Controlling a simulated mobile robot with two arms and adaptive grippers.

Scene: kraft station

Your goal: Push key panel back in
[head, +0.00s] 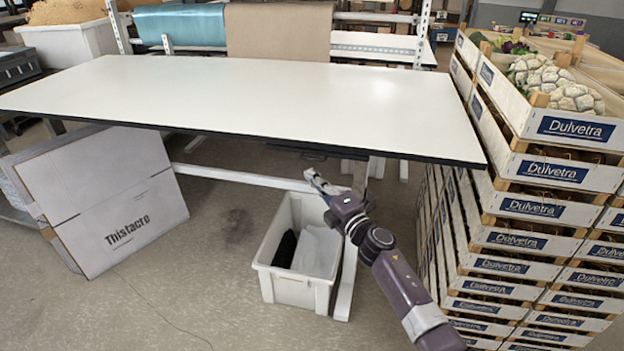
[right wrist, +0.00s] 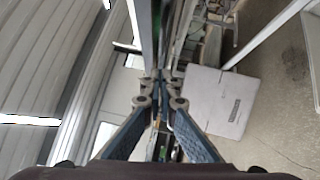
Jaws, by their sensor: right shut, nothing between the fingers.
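The white worktable (head: 250,95) has a black front edge. A thin dark strip (head: 298,152) shows just under that edge, right of the middle; it may be the key panel, but its keys and how far it sticks out cannot be made out. My right gripper (head: 312,175) is below the table edge, under and near this strip. Its fingers are shut and empty, and they also show together in the right wrist view (right wrist: 159,76). Whether they touch anything cannot be told. My left gripper is not in view.
A white bin (head: 265,255) with black and pale contents stands below my right gripper. A stack of Dulvetra crates (head: 515,207) is close on the right. A large Thistacro carton (head: 110,215) leans at the left. The floor between carton and bin is clear.

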